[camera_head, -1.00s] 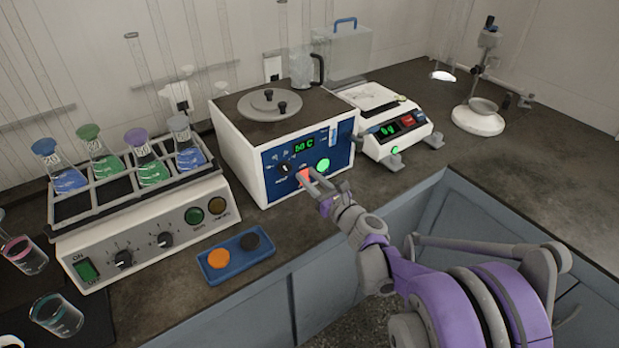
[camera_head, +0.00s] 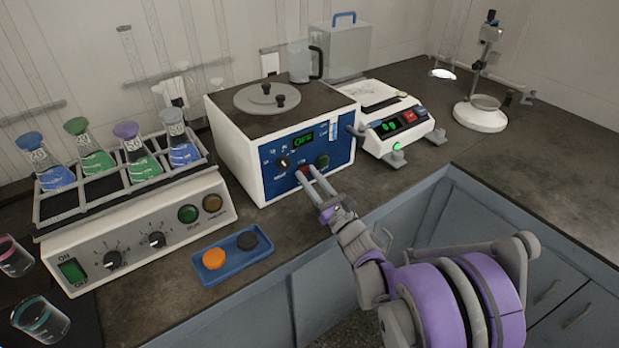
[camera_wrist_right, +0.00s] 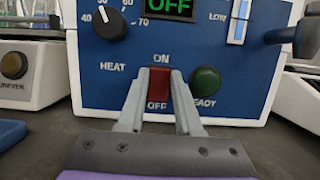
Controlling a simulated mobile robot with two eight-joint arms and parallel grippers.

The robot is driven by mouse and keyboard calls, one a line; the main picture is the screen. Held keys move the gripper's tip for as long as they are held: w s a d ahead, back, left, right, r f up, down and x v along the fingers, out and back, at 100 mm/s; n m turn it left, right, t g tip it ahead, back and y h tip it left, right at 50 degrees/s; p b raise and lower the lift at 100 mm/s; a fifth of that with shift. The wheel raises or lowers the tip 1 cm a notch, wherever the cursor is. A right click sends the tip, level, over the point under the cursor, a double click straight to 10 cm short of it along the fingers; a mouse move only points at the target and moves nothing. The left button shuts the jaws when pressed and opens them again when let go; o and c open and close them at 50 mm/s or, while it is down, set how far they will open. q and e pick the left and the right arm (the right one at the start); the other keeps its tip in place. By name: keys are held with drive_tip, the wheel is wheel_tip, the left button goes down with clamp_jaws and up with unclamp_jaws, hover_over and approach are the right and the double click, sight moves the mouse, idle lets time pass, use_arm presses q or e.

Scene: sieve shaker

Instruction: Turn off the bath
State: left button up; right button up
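The bath (camera_head: 230,160) is a white box with a dark top, a round grey lid (camera_head: 267,98) and a blue front panel (camera_head: 340,155). Its display (camera_head: 303,141) reads OFF in green, also in the right wrist view (camera_wrist_right: 170,6). The red ON/OFF rocker switch (camera_wrist_right: 159,92) is unlit, and the ready lamp (camera_wrist_right: 205,81) beside it is dark green. My right gripper (camera_wrist_right: 161,75) is at the panel, with its fingers apart on either side of the switch. Whether they touch it I cannot tell. My left gripper is not in view.
A shaker (camera_head: 150,245) with several stoppered flasks stands left of the bath. A blue tray (camera_head: 232,268) with an orange and a black disc lies in front. A balance (camera_head: 415,138) stands close on the right, and a stand (camera_head: 480,115) farther right.

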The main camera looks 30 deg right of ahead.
drive_tip(key=o, duration=0.4)
drive_tip(key=s+d, duration=0.1)
drive_tip(key=s, duration=1.2)
drive_tip(key=shift+f+p, duration=0.15)
drive_tip(key=shift+p, duration=0.2)
drive_tip(key=shift+s, duration=0.1)
